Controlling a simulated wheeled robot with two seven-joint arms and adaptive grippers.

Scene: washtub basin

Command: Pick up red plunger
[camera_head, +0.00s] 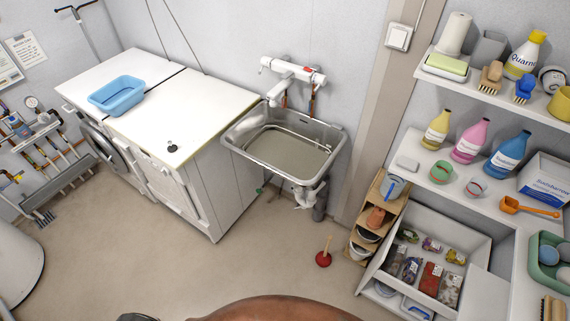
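The red plunger (323,259) stands on the beige floor, cup down, in the lower middle of the head view. Its short wooden handle points up and leans slightly to the right. Nothing touches it, and it is in plain sight. Neither of my grippers can be made out in this view.
A metal washtub basin (286,147) hangs on the wall behind the plunger, its drain pipe below. A wooden rack (378,205) and a white drawer (390,258) of packets stand to the right. White washers (180,110) stand left. Open floor (150,260) lies left of the plunger.

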